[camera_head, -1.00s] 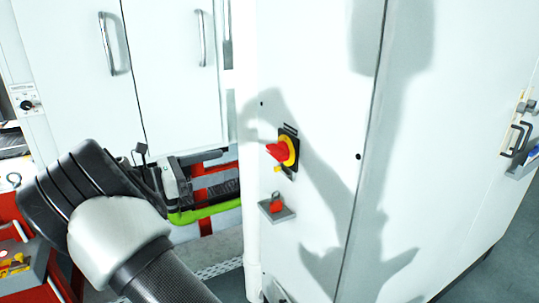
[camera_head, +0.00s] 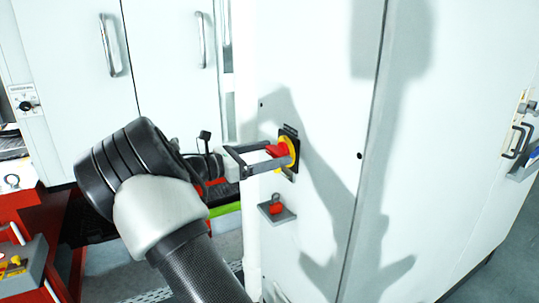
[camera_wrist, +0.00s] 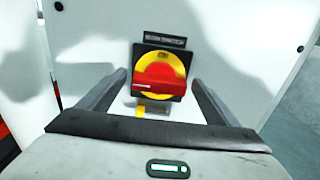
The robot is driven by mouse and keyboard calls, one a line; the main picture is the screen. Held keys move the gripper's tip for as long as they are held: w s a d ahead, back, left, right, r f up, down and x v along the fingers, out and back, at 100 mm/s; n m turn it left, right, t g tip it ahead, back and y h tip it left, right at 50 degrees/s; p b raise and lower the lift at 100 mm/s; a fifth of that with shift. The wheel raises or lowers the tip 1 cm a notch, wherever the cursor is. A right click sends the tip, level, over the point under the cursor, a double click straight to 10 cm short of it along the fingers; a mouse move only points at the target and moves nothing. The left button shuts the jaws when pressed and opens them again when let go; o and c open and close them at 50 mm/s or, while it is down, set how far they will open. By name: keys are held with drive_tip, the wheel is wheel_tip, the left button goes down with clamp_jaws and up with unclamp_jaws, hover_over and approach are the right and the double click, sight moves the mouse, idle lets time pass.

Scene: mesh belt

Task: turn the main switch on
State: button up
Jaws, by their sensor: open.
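The main switch (camera_head: 293,147) is on the white cabinet door, with a red handle on a yellow disc and a black plate. The wrist view shows its front (camera_wrist: 160,84), with a dark label above it. The red handle lies about level, with a pale mark at its left end. My gripper (camera_head: 284,155) is open in front of the switch. In the wrist view its fingers (camera_wrist: 160,78) stand left and right of the handle, with a gap on each side. I cannot tell whether the fingertips touch the plate.
A small grey shelf (camera_head: 283,216) with a red padlock (camera_head: 276,203) sits on the door below the switch. A small yellow tab (camera_wrist: 140,111) is below the plate. A red cart (camera_head: 30,215) stands at the left. The door around the switch is mostly bare.

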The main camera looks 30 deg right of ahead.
drive_tip(key=shift+c, duration=0.4)
drive_tip(key=c, duration=1)
drive_tip(key=shift+m, duration=0.4)
drive_tip(key=m, duration=0.3)
drive_tip(key=shift+s+f+m+b, duration=0.1)
drive_tip(key=shift+m+b, duration=0.2)
drive_tip(key=shift+b, duration=0.1)
drive_tip(key=m+b, duration=0.2)
drive_tip(key=m, duration=0.2)
drive_tip(key=shift+s+f+m, duration=0.1)
drive_tip(key=shift+f+m, duration=0.05)
drive_tip(key=shift+m, duration=0.15)
drive_tip(key=m+b, duration=0.4)
drive_tip(key=m, duration=0.2)
drive_tip(key=shift+f, duration=0.2)
drive_tip(key=shift+s+r+m+b, duration=0.1)
drive_tip(key=shift+m+b, duration=1.2)
drive_tip(key=shift+m, duration=0.2)
